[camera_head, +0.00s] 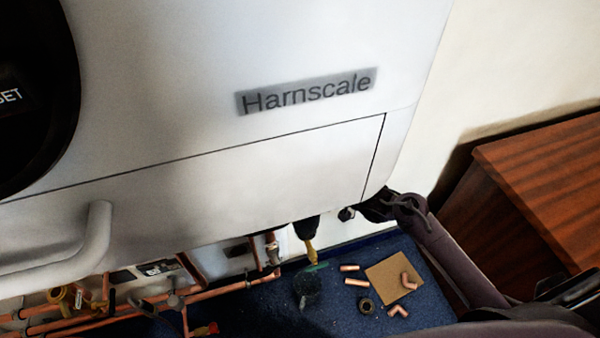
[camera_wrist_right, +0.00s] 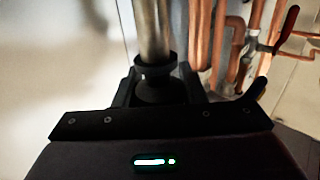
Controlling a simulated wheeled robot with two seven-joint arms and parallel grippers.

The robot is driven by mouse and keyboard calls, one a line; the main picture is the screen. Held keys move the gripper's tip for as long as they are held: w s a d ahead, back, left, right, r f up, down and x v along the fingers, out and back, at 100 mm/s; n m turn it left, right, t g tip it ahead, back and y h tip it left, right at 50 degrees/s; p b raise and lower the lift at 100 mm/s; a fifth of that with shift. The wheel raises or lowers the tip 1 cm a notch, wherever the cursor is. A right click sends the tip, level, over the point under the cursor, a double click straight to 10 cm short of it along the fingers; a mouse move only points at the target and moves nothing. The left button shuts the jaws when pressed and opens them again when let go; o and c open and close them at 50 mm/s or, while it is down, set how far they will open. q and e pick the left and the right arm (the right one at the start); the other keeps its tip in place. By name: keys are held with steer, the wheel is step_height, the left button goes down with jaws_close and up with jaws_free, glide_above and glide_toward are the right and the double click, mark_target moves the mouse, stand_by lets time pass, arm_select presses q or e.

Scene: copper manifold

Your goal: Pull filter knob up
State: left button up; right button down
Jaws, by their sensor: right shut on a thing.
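In the right wrist view, a black knob (camera_wrist_right: 160,88) sits at the end of a metallic cylinder (camera_wrist_right: 155,30). My right gripper (camera_wrist_right: 158,80) is shut on this knob, with one finger on each side of it. In the head view, my right gripper (camera_head: 370,211) is at the lower right edge of the white boiler (camera_head: 250,160), partly hidden behind it. The knob cannot be made out clearly there. My left gripper is not in view.
Copper pipes (camera_head: 215,291) run under the boiler, and a red-handled valve (camera_wrist_right: 288,25) is right of my gripper in the wrist view. Loose copper fittings (camera_head: 397,311) and a brown board (camera_head: 390,275) lie on the blue floor. A wooden cabinet (camera_head: 545,175) stands at the right.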

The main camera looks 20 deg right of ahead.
steer(key=shift+r, duration=0.4)
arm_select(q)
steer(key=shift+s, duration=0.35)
arm_select(e)
steer(key=shift+w, duration=0.1)
steer(key=c, duration=0.9)
jaws_free()
steer(key=shift+f, duration=0.1)
steer(key=shift+s+d+f, duration=0.1)
steer(key=shift+s+d, duration=0.1)
steer(key=shift+s, duration=0.1)
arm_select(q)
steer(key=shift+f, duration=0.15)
arm_select(e)
steer(key=v, duration=0.7)
